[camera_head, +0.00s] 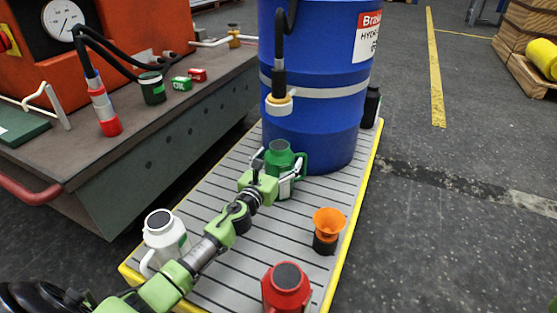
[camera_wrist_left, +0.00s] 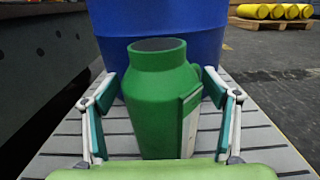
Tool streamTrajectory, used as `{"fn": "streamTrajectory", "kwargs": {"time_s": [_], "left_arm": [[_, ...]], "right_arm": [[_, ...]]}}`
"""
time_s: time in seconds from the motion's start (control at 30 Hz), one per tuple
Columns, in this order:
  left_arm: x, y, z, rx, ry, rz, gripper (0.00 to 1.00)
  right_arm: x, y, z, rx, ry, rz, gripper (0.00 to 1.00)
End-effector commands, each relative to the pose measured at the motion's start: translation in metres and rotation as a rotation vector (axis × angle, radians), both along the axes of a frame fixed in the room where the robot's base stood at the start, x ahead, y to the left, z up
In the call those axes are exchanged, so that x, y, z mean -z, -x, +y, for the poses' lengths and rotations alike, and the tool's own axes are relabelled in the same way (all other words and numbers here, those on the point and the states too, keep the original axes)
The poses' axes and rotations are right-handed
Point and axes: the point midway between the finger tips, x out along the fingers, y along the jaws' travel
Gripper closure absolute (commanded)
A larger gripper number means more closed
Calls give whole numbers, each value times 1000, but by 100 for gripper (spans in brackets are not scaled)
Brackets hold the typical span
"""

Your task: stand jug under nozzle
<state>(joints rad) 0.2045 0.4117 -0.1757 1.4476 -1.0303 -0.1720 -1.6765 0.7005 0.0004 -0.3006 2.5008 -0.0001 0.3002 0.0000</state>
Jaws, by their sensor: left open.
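The green jug (camera_head: 281,157) stands upright on the slatted platform, in front of the blue drum. It has an open round mouth and a side handle, and fills the middle of the left wrist view (camera_wrist_left: 161,98). The nozzle (camera_head: 279,103), with a cream tip, hangs on a black hose before the drum, above the jug in the head view. I cannot tell whether it is straight over the mouth. My left gripper (camera_head: 274,172) is open, its fingers on either side of the jug. Contact is unclear. My right gripper is not in view.
The blue drum (camera_head: 312,130) stands close behind the jug. A white jug (camera_head: 163,234), a red jug (camera_head: 287,288) and an orange funnel (camera_head: 328,222) on a dark container stand nearer on the platform (camera_head: 222,178). A dark bottle (camera_head: 372,106) is right of the drum. A workbench (camera_head: 125,150) lies left.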

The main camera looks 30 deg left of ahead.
Motion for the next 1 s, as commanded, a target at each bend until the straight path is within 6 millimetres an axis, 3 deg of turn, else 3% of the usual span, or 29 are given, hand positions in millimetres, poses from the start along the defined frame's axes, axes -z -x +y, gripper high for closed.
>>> {"fn": "streamTrajectory", "kwargs": {"time_s": [0.13,0.27,0.7,1.0], "left_arm": [[-5,1,0,0,1,0,20],[-3,18,-1,0,2,3,20],[-2,100,-6,-1,2,3,20],[-2,120,-7,-1,0,1,20]], "right_arm": [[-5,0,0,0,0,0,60],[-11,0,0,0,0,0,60],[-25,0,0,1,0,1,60],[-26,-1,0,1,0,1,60]]}}
